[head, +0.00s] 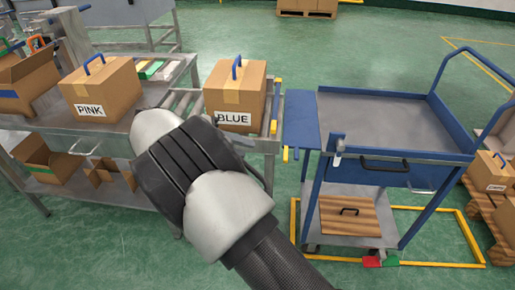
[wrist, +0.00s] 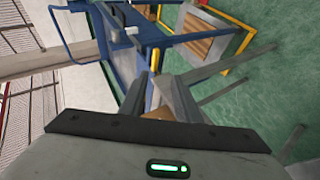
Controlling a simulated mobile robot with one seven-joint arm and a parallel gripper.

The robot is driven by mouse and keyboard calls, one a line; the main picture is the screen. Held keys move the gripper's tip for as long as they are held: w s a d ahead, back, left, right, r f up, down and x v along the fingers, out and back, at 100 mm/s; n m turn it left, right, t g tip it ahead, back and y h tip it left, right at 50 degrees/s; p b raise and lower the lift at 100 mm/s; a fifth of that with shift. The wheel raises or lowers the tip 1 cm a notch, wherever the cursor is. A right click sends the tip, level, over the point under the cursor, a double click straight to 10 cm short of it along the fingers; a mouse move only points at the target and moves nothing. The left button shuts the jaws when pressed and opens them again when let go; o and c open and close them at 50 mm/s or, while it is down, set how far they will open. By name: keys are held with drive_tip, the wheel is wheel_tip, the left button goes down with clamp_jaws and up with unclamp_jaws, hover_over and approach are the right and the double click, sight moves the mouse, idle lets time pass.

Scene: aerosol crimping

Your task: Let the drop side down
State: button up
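The blue cart (head: 395,110) stands right of the workbench, with a grey top deck and raised blue rims. At its left side a flat blue panel (head: 301,120), which looks like the drop side, reaches out toward the bench. I cannot tell its exact angle. A pale latch handle (head: 338,150) sits at the cart's near left corner and also shows in the wrist view (wrist: 131,32). My gripper (wrist: 158,88) has its two fingers apart, near the blue side of the cart. In the head view my arm hides most of the gripper.
Cartons marked PINK (head: 104,95) and BLUE (head: 236,97) stand on the metal workbench (head: 160,90). A wooden piece (head: 348,215) lies on the cart's lower shelf. Yellow floor lines (head: 440,263) frame the cart. Cartons on a pallet (head: 485,200) stand right.

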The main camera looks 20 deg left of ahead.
drive_tip(key=v, duration=0.4)
idle(0.4)
